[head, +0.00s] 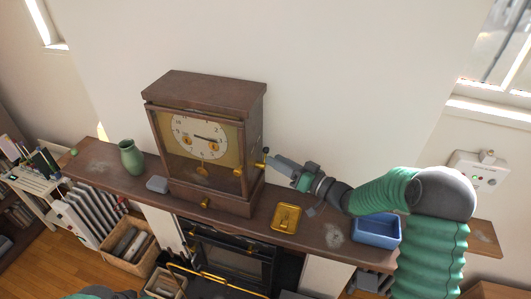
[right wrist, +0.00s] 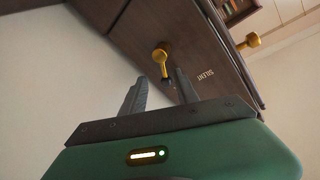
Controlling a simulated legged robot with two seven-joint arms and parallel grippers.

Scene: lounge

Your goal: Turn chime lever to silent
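A brown wooden mantel clock (head: 205,90) with a pale dial stands on the mantel shelf. On its right side is the brass chime lever (head: 265,151), close to my right gripper (head: 271,160). In the right wrist view the lever (right wrist: 162,57) projects from the dark wooden side panel, and a "SILENT" label (right wrist: 206,75) is on the panel to its right. My right gripper (right wrist: 160,88) is open, its two dark fingers apart, with the lever's end between or just beyond the fingertips. Contact cannot be told. My left gripper is not in view.
A second brass knob (right wrist: 249,41) sticks out near the clock's front edge. On the shelf (head: 100,165) are a green vase (head: 131,157), a grey box (head: 157,184), a brass tray (head: 286,218) and a blue bin (head: 377,232). A fireplace (head: 228,260) is below.

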